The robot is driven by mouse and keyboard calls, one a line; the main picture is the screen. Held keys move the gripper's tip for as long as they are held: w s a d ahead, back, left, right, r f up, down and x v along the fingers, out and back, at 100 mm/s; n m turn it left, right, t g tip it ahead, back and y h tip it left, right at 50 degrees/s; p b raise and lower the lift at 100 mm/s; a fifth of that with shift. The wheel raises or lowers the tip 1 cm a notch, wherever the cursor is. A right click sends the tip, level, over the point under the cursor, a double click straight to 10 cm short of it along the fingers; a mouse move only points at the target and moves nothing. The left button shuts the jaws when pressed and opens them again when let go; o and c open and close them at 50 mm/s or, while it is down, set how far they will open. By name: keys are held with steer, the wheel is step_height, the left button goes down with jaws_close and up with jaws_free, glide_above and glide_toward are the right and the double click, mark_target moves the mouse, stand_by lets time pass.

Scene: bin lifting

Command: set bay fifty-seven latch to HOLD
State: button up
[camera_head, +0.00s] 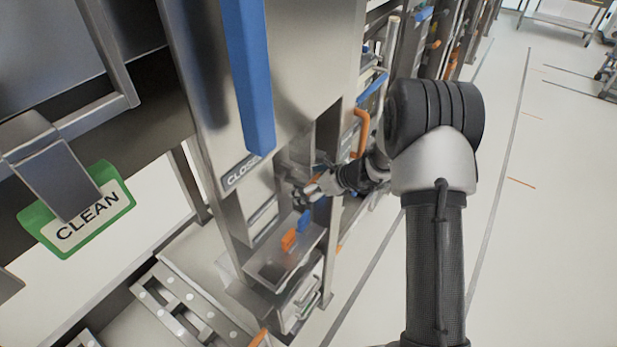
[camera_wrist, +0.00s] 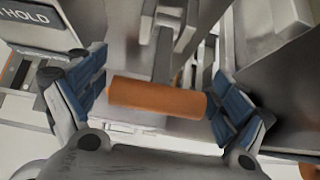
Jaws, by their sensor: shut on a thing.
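An orange cylindrical handle (camera_wrist: 158,97) lies across the wrist view, between the blue-padded fingers of my gripper (camera_wrist: 160,100). My gripper is shut on it, one finger at each end. A dark label reading HOLD (camera_wrist: 38,18) is at the upper left of the wrist view, apart from the handle. In the head view my gripper (camera_head: 308,190) reaches in beside the steel cabinet, with a little orange showing at its fingers. The latch's full shape and the bay number cannot be made out.
A long blue bar (camera_head: 248,75) runs down the cabinet front above a partly hidden CLOSE label (camera_head: 243,172). A steel tray (camera_head: 270,272) below my gripper has small orange and blue parts by it. A green CLEAN tag (camera_head: 78,212) hangs at left. Open floor (camera_head: 540,230) lies right.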

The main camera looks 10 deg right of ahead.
steer(key=shift+w+a+r+p, duration=0.15)
steer(key=shift+r+p, duration=0.3)
steer(key=shift+r, duration=0.15)
steer(key=shift+w+a+r, duration=0.1)
steer(key=shift+w+r, duration=0.05)
steer(key=shift+r, duration=0.15)
steer(key=shift+r+p, duration=0.1)
steer(key=shift+p, duration=0.2)
steer(key=o, duration=1.1)
steer(key=shift+o, duration=0.2)
steer(key=shift+a, duration=0.1)
steer(key=v, duration=1.2)
steer(key=shift+w+a+r, duration=0.15)
steer(key=shift+a+r, duration=0.05)
